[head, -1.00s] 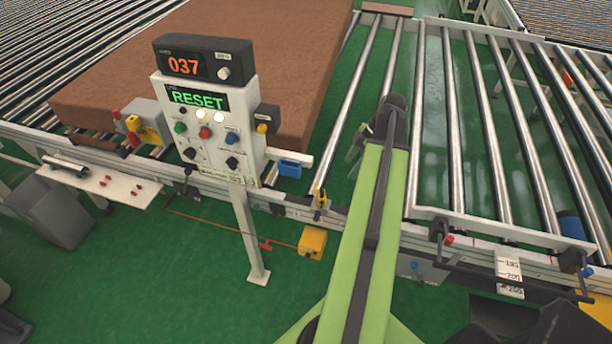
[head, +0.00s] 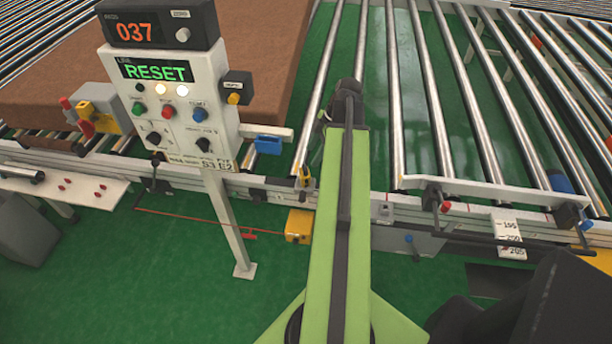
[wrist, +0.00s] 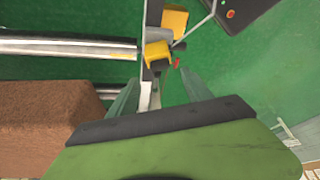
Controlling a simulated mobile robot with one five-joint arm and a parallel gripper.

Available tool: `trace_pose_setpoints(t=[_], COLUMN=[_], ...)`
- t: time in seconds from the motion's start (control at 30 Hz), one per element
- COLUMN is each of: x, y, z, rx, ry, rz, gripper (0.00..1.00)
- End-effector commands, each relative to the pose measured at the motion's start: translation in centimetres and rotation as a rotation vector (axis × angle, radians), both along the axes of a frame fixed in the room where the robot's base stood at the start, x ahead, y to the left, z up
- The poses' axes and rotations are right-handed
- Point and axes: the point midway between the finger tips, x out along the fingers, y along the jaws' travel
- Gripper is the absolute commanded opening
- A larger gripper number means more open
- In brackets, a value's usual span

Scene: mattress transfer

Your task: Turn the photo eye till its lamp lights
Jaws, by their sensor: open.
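The photo eye, as far as I can tell, is the small yellow-and-black block (head: 304,178) on the side rail, right of the control panel's post. It also shows in the wrist view (wrist: 157,54), above the space between my fingers. A small red spot lies at its right side; I cannot tell whether this is a lit lamp. My gripper (wrist: 160,92) is open and empty, its two greenish fingers spread, with the photo eye beyond the tips and apart from them. In the head view my arm hides most of the gripper.
The control panel (head: 172,105) reads RESET under a display (head: 157,30) showing 037. A brown mattress (head: 240,50) lies on the rollers behind it. A yellow box (head: 299,226) is below the rail. A blue block (head: 268,144) is left of my arm. Green floor is open in front.

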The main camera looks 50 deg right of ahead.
Motion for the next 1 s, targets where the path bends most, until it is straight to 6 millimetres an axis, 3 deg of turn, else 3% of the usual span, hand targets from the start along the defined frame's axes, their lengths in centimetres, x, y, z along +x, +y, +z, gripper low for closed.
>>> trace_pose_setpoints(t=[0.03, 0.23, 0.4, 0.7, 1.0], x=[0.3, 1.2, 1.6, 1.6, 1.7], y=[0.5, 1.6, 2.1, 2.2, 2.2], z=[-2.1, -5.1, -6.1, -6.1, -6.1], rx=[0.000, 0.000, 0.000, 0.000, 0.000], ry=[0.000, 0.000, 0.000, 0.000, 0.000], rz=[0.003, 0.002, 0.003, 0.002, 0.003], gripper=[0.58, 0.58, 0.58, 0.58, 0.20])
